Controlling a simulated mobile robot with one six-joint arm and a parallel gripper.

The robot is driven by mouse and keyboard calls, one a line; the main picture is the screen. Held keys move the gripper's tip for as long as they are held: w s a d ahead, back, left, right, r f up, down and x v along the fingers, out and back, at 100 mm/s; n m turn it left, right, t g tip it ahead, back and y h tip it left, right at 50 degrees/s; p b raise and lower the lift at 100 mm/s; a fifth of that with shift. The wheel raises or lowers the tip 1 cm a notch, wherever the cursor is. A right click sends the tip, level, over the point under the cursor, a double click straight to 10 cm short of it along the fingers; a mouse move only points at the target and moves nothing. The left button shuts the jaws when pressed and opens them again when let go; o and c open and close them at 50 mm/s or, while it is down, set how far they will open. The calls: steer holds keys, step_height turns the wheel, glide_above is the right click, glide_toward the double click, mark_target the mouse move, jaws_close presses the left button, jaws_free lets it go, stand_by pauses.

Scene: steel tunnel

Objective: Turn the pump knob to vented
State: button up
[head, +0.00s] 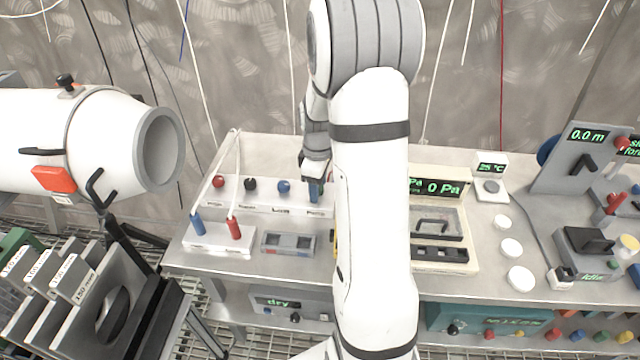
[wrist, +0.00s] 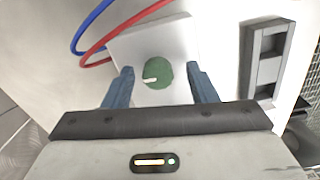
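A round green knob (wrist: 157,73) with a white pointer mark sits on a pale square plate (wrist: 180,40) in the wrist view. The mark points to the left in that view, and I see no readable label beside it. My gripper (wrist: 160,86) is open, with one blue finger on each side of the knob and clear gaps to it. In the head view my gripper (head: 315,190) is over the back of the bench, at the right end of a row of coloured knobs. The green knob cannot be made out in the head view; my arm hides part of the bench.
Red and blue cables (wrist: 95,40) run beside the plate, and a grey slotted block (wrist: 268,58) lies to its right. On the bench (head: 285,268) stand a white strip with red, black and blue knobs (head: 250,184), and a pressure display (head: 440,187) reading 0 Pa.

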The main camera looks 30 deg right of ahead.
steer(key=shift+r, duration=0.15)
step_height(320, 180, up, 8)
steer(key=shift+f, duration=0.2)
stand_by(0.4)
